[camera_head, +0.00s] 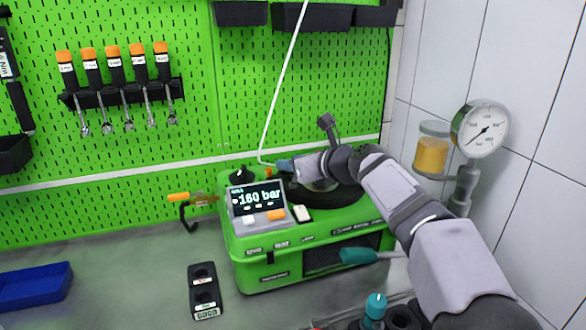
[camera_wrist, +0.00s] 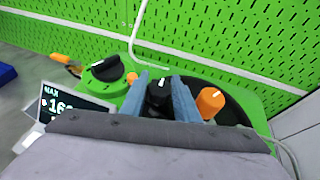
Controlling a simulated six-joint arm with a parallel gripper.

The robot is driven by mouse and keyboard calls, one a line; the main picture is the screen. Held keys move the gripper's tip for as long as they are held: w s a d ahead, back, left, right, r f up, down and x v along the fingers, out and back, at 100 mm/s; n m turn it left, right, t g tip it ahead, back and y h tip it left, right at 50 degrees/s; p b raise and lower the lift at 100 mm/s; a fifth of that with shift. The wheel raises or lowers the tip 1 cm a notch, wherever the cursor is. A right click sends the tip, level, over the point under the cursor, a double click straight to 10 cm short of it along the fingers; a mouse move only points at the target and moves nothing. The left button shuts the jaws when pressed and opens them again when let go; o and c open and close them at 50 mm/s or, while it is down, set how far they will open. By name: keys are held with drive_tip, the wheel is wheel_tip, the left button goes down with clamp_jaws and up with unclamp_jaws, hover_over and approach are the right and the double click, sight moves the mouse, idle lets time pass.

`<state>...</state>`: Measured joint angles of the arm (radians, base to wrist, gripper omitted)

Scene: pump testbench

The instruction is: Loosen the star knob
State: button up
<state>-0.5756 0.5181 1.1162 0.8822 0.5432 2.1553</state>
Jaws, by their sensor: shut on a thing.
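My gripper (camera_wrist: 160,95) is shut on a black knob (camera_wrist: 159,92) with a white mark, its two blue fingers on either side. In the head view my gripper (camera_head: 284,165) is at the top rear of the green pump bench (camera_head: 255,277), and the held knob is hidden there. A wider black knob (camera_wrist: 105,70) with a white mark stands free to the left; it also shows in the head view (camera_head: 241,175). I cannot tell from shape which black knob is the star knob.
An orange knob (camera_wrist: 210,101) stands close to the right finger. The display (camera_head: 257,197) reads 160 bar. A white hose (camera_head: 283,85) runs down near my gripper. A pressure gauge (camera_head: 480,129) is at the right. A blue tray (camera_head: 35,285) lies at the left.

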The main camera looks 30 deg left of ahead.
drive_tip(key=o, duration=1)
drive_tip(key=shift+o, duration=0.2)
drive_tip(key=shift+m+p, duration=0.3)
drive_tip(key=shift+r+m+t+h+p, duration=0.1)
drive_tip(key=shift+m+t+h+p, duration=0.3)
drive_tip(key=shift+t+p, duration=0.2)
drive_tip(key=m+t+h+p, duration=0.1)
drive_tip(key=p, duration=0.2)
drive_tip(key=shift+r+p, duration=0.1)
drive_tip(key=shift+p, duration=0.2)
drive_tip(key=m+t+h+p, duration=0.1)
drive_tip(key=p, duration=0.5)
drive_tip(key=shift+w+a+r+p, duration=0.1)
drive_tip(key=shift+p, duration=0.3)
drive_tip(key=m+p, duration=0.1)
drive_tip(key=p, duration=0.4)
drive_tip(key=shift+t+h, duration=0.3)
